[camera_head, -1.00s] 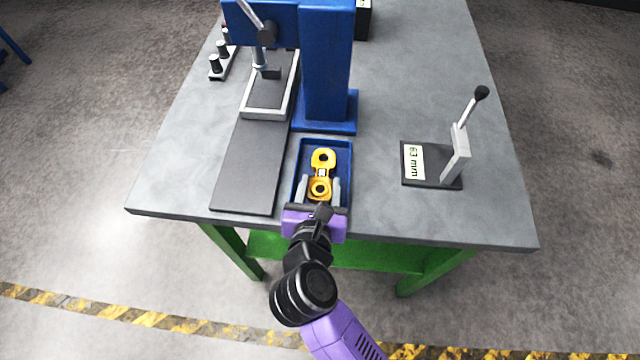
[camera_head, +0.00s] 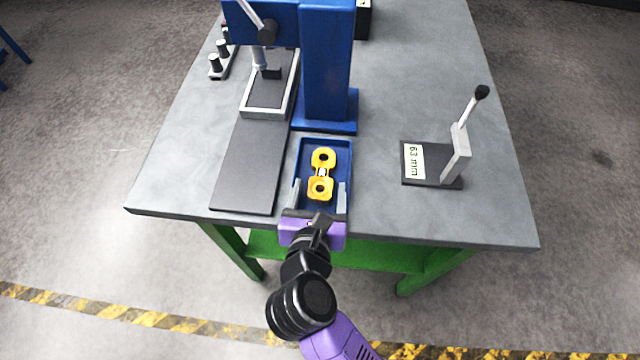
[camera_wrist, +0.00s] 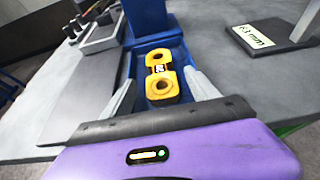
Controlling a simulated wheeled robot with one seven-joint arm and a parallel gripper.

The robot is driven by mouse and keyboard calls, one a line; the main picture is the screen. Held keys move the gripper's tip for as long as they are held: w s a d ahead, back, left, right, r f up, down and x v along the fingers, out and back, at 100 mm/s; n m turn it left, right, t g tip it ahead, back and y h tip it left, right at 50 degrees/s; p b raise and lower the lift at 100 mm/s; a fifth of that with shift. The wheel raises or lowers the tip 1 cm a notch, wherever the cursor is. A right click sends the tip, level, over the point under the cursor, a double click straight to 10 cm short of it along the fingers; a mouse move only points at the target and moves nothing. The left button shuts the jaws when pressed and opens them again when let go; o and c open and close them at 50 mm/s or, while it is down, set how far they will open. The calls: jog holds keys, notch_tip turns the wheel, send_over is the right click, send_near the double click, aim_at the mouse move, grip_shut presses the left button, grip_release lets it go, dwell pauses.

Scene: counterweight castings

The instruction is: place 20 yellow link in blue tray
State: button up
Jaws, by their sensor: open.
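The yellow link (camera_head: 321,187) lies in the blue tray (camera_head: 341,158), with its two round holes facing up and a small label at its middle. It also shows in the wrist view (camera_wrist: 161,86), where the number on the label is too small to read surely. My gripper (camera_head: 319,194) is open at the near end of the tray. One finger is on each side of the link's near end, apart from it. The tray's near edge is partly hidden by my gripper.
A blue press (camera_head: 326,70) stands just behind the tray. A dark flat plate (camera_head: 247,170) lies to the left. A stand marked 63 mm (camera_head: 430,165) with a lever is to the right. The grey table (camera_head: 380,215) is clear between tray and stand.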

jog(key=v, duration=1)
jog(key=s+d+r+n+t+h, duration=0.25)
jog(key=d+r+n, duration=0.25)
jog(key=d, duration=0.6)
jog(key=s+d+r+n+t+h, duration=0.25)
jog(key=d+r+n+t, duration=0.2)
jog(key=d, duration=0.55)
jog(key=s+d+f+n+g+y, duration=0.1)
jog(key=s+f+n+g+y, duration=0.1)
jog(key=s+n, duration=0.5)
jog(key=s+d+f+n+g+y, duration=0.1)
jog(key=s+f+n+g+y, duration=0.2)
jog(key=n, duration=1.7)
jog(key=s+f, duration=0.2)
jog(key=s, duration=0.3)
jog(key=shift+s+f+g+b, duration=0.25)
jog(key=shift+f+g+b, duration=0.05)
jog(key=shift+g+b, duration=0.1)
